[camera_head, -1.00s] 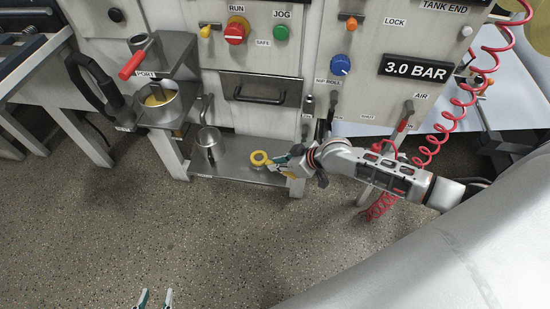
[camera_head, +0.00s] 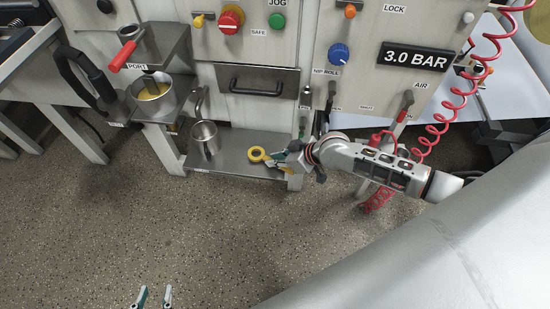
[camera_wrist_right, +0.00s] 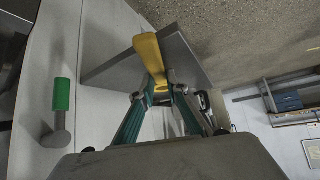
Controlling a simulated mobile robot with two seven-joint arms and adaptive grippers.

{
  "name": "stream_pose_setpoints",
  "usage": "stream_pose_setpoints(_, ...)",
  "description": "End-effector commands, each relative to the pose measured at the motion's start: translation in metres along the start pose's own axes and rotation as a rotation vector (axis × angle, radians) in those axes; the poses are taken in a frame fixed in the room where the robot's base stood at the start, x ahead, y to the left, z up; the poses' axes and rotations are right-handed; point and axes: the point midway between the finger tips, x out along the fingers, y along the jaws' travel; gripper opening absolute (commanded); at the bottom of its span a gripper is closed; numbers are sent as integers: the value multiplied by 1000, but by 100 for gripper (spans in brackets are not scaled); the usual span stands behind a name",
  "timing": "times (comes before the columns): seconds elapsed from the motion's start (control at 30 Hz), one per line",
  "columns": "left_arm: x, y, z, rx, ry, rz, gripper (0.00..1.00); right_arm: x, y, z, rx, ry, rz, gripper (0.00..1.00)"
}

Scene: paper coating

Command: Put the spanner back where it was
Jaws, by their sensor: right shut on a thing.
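The yellow spanner (camera_head: 258,154) shows its ring end over the low grey shelf (camera_head: 232,170) of the machine. My right gripper (camera_head: 280,157) comes in from the right and is shut on it. In the right wrist view the spanner (camera_wrist_right: 150,55) sticks out beyond the two green fingers of the gripper (camera_wrist_right: 160,88), in front of the shelf (camera_wrist_right: 115,68). Whether it touches the shelf I cannot tell. My left gripper (camera_head: 155,296) is open and empty, low in the head view above the floor.
A metal mug (camera_head: 205,140) stands on the shelf, left of the spanner. Above it are a pot (camera_head: 153,97), a drawer handle (camera_head: 257,87) and a blue knob (camera_head: 339,54). A coiled red hose (camera_head: 459,105) hangs at the right. The floor in front is clear.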

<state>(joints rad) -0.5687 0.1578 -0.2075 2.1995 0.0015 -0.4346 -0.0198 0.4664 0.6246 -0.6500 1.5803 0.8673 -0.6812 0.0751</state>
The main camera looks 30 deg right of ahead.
Motion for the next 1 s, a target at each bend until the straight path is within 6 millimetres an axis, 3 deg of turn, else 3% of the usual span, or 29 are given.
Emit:
stream_pose_setpoints(0.43, 0, 3, 10, -3, -15, 4, 32, 6, 0, 6, 0, 0, 0, 0)
stream_pose_setpoints(0.47, 0, 3, 9, -3, -15, 4, 32, 6, 0, 5, -1, 1, 0, 22)
stream_pose_setpoints(0.5, 0, 3, 9, -3, -15, 4, 32, 6, 0, 5, -1, 1, 0, 33)
stream_pose_setpoints(0.53, 0, 3, 9, -3, -15, 4, 32, 6, 0, 5, -1, 1, 0, 34)
stream_pose_setpoints(0.87, 1, 2, 8, -2, -12, 2, 32, 5, 0, 6, -1, -1, 0, 34)
stream_pose_setpoints(1.0, 1, 2, 8, -2, -12, 3, 32, -4, 0, 6, -2, -1, 0, 34)
